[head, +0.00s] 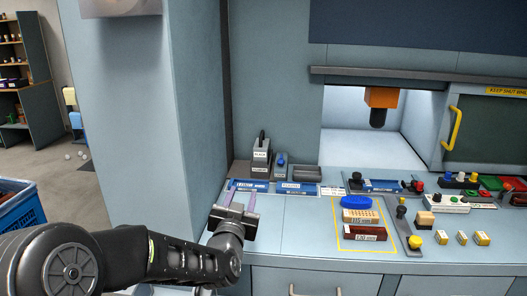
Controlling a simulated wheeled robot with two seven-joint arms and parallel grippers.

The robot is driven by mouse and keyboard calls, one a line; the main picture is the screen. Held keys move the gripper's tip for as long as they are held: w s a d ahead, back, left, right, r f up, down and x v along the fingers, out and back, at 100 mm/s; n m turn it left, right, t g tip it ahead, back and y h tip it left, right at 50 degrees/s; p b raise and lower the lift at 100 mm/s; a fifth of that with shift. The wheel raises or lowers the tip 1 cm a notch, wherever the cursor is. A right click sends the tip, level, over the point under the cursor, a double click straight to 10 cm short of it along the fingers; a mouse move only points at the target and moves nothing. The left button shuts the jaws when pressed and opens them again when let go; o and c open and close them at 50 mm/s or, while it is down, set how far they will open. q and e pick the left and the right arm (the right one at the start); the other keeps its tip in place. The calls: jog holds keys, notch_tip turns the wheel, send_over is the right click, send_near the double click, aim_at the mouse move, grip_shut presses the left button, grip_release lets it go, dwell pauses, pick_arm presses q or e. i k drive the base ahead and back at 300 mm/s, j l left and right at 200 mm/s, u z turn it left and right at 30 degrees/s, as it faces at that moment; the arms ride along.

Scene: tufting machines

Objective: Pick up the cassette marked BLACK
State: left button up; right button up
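A cassette with a white label that seems to read BLACK (261,157) stands upright at the back left of the worktop, with a dark handle on top. A smaller cassette with a blue top (281,164) stands just right of it. My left gripper (241,197) is over the front left of the worktop, in front of the cassette and apart from it. Its two fingers are spread, with nothing seen between them. My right gripper is not in view.
Blue label strips (298,188) lie in front of the cassettes, and an empty-looking dark tray (305,172) is to their right. A yellow-outlined area (338,240) holds blue, tan and dark red blocks. Knobs and switches crowd the right side. A tall grey-blue panel (200,90) rises at left.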

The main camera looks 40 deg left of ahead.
aim_at(261, 149)
jog(key=i+j, duration=0.85)
jog(key=i, duration=0.15)
